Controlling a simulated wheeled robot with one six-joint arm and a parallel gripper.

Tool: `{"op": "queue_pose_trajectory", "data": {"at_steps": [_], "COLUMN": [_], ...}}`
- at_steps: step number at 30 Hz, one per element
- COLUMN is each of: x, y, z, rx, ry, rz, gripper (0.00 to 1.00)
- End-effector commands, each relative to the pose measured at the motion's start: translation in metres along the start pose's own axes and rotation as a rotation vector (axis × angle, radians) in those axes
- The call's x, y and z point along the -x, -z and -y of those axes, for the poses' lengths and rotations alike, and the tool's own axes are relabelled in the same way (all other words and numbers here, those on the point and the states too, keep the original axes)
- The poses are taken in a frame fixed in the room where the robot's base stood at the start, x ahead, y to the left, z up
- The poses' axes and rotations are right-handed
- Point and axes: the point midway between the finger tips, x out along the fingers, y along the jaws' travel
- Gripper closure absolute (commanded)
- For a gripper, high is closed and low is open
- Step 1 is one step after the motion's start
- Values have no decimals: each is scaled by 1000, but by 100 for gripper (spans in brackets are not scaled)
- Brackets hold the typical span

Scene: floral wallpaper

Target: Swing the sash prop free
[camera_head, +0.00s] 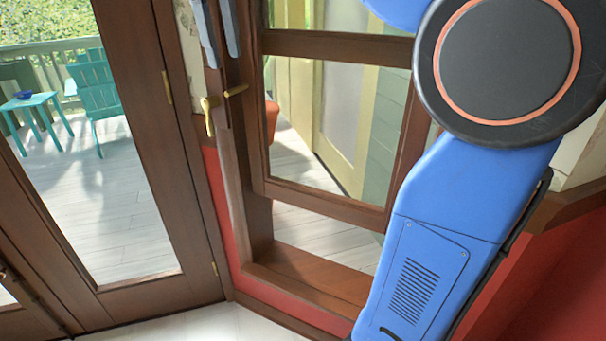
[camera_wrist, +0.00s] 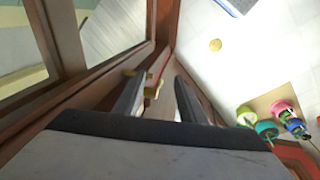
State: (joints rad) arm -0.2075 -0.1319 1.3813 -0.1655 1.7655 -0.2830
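The wooden window sash (camera_head: 330,200) is framed in dark brown, with a gap between its bottom rail and the sill (camera_head: 310,275). A brass piece (camera_head: 236,90) sticks out at the left side of the window frame. A brass lever (camera_head: 208,117) hangs beside it; I cannot tell which of these, if either, is the sash prop. My gripper (camera_head: 218,35) is at the top of the head view, above the brass pieces. I see nothing held.
A glazed door (camera_head: 105,150) stands to the left, with a teal chair (camera_head: 95,90) and a teal table (camera_head: 37,110) on the deck beyond. My blue arm covers the window's right side.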

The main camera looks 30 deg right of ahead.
Motion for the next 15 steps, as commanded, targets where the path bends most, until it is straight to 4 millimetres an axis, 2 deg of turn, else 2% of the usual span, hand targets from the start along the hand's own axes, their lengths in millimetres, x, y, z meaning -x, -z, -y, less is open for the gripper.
{"op": "queue_pose_trajectory", "data": {"at_steps": [15], "x": [-59], "y": [-58], "z": [14], "rx": [-93], "ry": [12], "rz": [-67], "gripper": [63]}}
